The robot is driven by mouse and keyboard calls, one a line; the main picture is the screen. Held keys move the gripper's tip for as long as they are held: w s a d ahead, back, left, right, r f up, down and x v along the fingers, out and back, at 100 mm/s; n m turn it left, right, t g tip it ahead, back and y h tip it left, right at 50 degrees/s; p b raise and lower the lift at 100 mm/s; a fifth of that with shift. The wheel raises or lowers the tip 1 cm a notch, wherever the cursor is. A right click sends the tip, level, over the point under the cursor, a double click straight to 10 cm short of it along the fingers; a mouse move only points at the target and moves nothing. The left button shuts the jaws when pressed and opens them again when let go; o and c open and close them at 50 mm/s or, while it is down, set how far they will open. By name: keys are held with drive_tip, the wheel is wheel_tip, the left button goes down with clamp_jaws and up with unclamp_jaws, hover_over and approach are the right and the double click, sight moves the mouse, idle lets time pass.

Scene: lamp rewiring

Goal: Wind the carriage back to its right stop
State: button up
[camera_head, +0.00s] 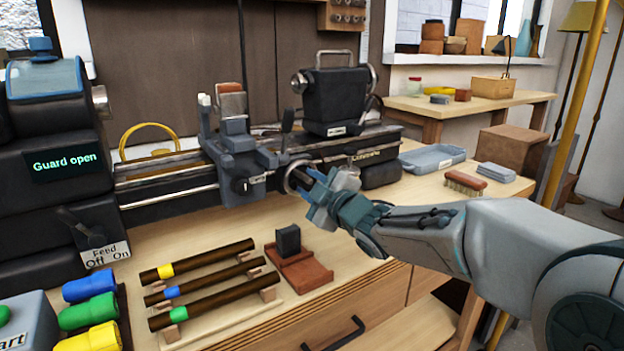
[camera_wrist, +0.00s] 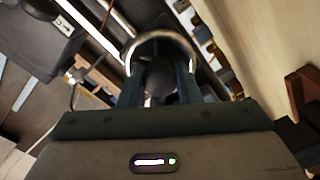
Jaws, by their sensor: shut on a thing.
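The carriage (camera_head: 236,150) is a blue-grey block on the lathe bed (camera_head: 170,185), left of the tailstock (camera_head: 340,98). A round metal handwheel (camera_head: 291,178) sits at the front of the bed, just right of the carriage. It also shows in the wrist view (camera_wrist: 160,36) as a curved metal rim. My gripper (camera_head: 312,188) reaches in from the right and is shut on the handwheel's handle. In the wrist view, my fingers (camera_wrist: 160,85) close around a dark rounded knob. The exact contact is partly hidden by my fingers.
The headstock (camera_head: 50,130) at the left reads "Guard open". Dark rods with coloured bands (camera_head: 205,275) lie on a rack in front, beside a reddish-brown stand (camera_head: 300,268). A blue-grey tray (camera_head: 432,158) and a brush (camera_head: 465,183) lie to the right, behind my arm.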

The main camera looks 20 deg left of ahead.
drive_tip(key=m+p, duration=0.2)
drive_tip(key=m, duration=0.2)
drive_tip(key=shift+s+f+m+p, duration=0.1)
drive_tip(key=shift+m+p, duration=0.75)
drive_tip(key=shift+m, duration=0.95)
drive_tip(key=shift+a+m, duration=0.1)
drive_tip(key=shift+m, duration=0.2)
drive_tip(key=o, duration=1)
drive_tip(key=shift+s+d, duration=0.15)
drive_tip(key=shift+d, duration=0.15)
drive_tip(key=p+v, duration=0.1)
drive_tip(key=v, duration=1.2)
drive_tip(key=shift+s+d+p, duration=0.1)
drive_tip(key=shift+p, duration=0.2)
